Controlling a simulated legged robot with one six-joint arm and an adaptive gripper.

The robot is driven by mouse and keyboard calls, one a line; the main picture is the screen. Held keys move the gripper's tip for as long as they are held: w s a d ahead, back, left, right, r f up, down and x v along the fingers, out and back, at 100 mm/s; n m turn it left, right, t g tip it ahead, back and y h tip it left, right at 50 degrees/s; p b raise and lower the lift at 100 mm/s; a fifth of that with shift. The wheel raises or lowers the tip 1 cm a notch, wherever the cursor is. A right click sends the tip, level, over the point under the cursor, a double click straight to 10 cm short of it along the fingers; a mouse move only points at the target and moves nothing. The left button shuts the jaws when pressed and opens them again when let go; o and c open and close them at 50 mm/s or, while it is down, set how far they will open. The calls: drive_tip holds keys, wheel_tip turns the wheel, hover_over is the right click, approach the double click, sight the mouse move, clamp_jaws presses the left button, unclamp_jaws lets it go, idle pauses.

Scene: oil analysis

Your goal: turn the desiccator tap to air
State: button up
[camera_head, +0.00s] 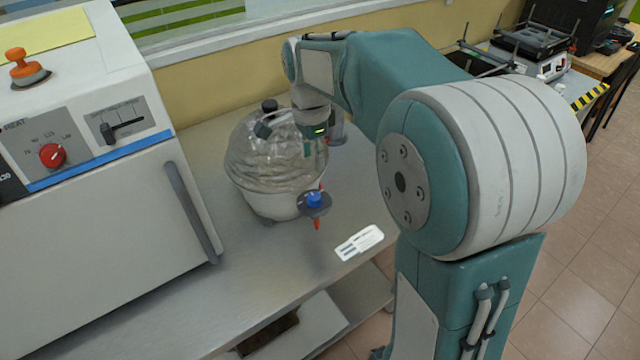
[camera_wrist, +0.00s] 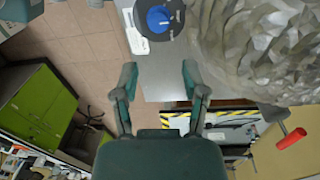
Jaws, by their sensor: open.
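The desiccator (camera_head: 262,165) is a clear, faceted dome on a pale base, standing on the grey bench with a black knob on top. Its tap (camera_head: 314,200) is a blue knob on a dark grey disc at its front right side, with an orange-red tip below. In the wrist view the blue tap (camera_wrist: 158,18) is at the top edge and the dome (camera_wrist: 262,45) fills the upper right. My gripper (camera_wrist: 160,78) is open and empty, with the tap beyond its fingertips and apart from them. I cannot read the tap's marked setting.
A large white oven (camera_head: 110,220) with a red dial stands left of the desiccator. A white label card (camera_head: 359,242) lies on the bench (camera_head: 240,300) near its right edge. A red-tipped rod (camera_wrist: 290,139) shows at lower right in the wrist view. Bare bench lies in front of the tap.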

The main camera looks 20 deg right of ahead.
hover_over(314, 195)
drive_tip(key=a, duration=0.1)
drive_tip(key=f, duration=0.4)
drive_tip(key=shift+a+f, duration=0.2)
drive_tip(key=f, duration=0.2)
drive_tip(key=d+f, duration=0.2)
drive_tip(key=f, duration=0.1)
drive_tip(key=shift+f, duration=0.35)
drive_tip(key=shift+a+f, duration=0.15)
drive_tip(key=shift+a, duration=0.55)
drive_tip(key=shift+c, duration=0.9)
drive_tip(key=shift+s, duration=0.1)
drive_tip(key=c, duration=0.5)
drive_tip(key=shift+d, duration=0.35)
clamp_jaws()
